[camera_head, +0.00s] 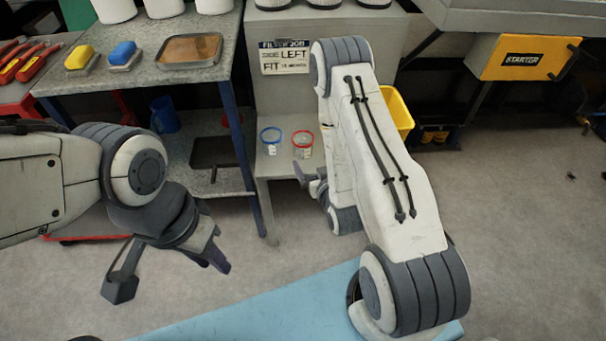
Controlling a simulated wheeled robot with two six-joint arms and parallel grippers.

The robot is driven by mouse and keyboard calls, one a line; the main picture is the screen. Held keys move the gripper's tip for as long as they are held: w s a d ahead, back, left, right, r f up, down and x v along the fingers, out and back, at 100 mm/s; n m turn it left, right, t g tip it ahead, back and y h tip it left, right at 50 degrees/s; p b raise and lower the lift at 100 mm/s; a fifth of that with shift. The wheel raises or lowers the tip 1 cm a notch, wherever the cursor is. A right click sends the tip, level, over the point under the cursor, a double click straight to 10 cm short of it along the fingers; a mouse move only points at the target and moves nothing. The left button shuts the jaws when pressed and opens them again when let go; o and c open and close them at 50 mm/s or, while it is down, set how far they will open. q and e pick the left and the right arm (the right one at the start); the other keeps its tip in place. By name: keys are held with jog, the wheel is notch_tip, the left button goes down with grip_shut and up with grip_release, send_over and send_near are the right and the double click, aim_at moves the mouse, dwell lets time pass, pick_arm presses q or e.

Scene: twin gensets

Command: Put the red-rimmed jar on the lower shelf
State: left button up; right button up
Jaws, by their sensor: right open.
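The red-rimmed jar (302,146) is a clear jar standing upright on the ledge of a grey cabinet, just right of a blue-rimmed jar (270,141). The lower shelf (205,178) is the grey board under the workbench, left of the jars. My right gripper (310,182) is just below and in front of the red-rimmed jar, apart from it and empty; my own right arm hides part of it. My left gripper (170,268) is open and empty over the floor at the left, with its fingers spread wide.
A dark tray (212,152) and a blue cup (164,115) are on the lower shelf. A blue bench leg (240,150) stands between shelf and jars. A yellow bin (398,112) is behind my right arm. Floor is clear at right.

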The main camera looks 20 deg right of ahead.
jog(key=s+a+r+n+g+y, duration=0.2)
jog(key=a+r+g, duration=0.2)
jog(key=a, duration=0.4)
jog(key=s+a+r+n+g+y, duration=0.15)
jog(key=a+r+g, duration=0.25)
jog(key=a, duration=0.4)
jog(key=s+a+r+n+g, duration=0.1)
jog(key=s+r, duration=0.4)
jog(key=s, duration=0.6)
jog(key=s+a+r+n+g+h, duration=0.1)
jog(key=s+r+n+g, duration=0.2)
jog(key=s, duration=0.8)
notch_tip(320, 180, up, 2)
jog(key=shift+s+n+g, duration=0.25)
jog(key=shift+n+g, duration=0.1)
jog(key=shift+g, duration=0.85)
jog(key=shift+h, duration=0.25)
